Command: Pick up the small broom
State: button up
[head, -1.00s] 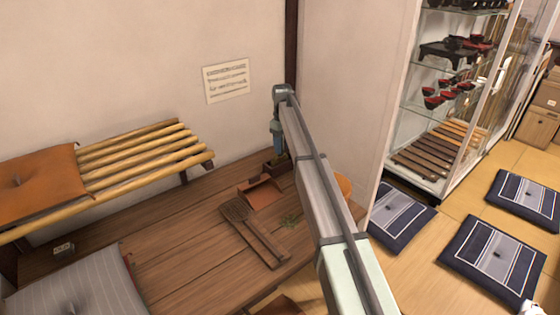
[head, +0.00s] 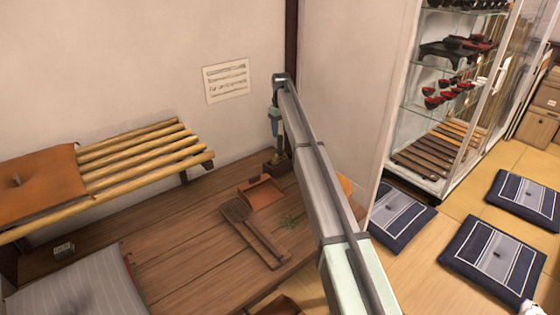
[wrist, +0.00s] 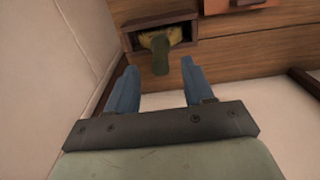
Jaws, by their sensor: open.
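In the wrist view, the small broom seems to be the piece with yellowish bristles and an olive-green handle (wrist: 160,55). Its bristle end lies in a dark wooden box (wrist: 188,27), and its handle sticks out toward my gripper. My gripper (wrist: 158,70) is open and empty, with a blue finger on each side of the handle's line, apart from it. In the head view, my gripper (head: 281,143) points down above the dark box (head: 277,165) at the platform's back corner. The broom is too small there to make out clearly.
The wall (wrist: 50,60) is close on the left. A glass cabinet (head: 445,110) stands right. The wooden platform's (head: 180,240) middle is clear.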

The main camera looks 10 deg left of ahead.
aim_at(280, 136)
jog(key=shift+w+a+f, duration=0.1)
jog(key=shift+f, duration=1.4)
jog(key=shift+w+a+f, duration=0.1)
jog(key=shift+f, duration=1.4)
jog(key=shift+c, duration=0.3)
grip_shut()
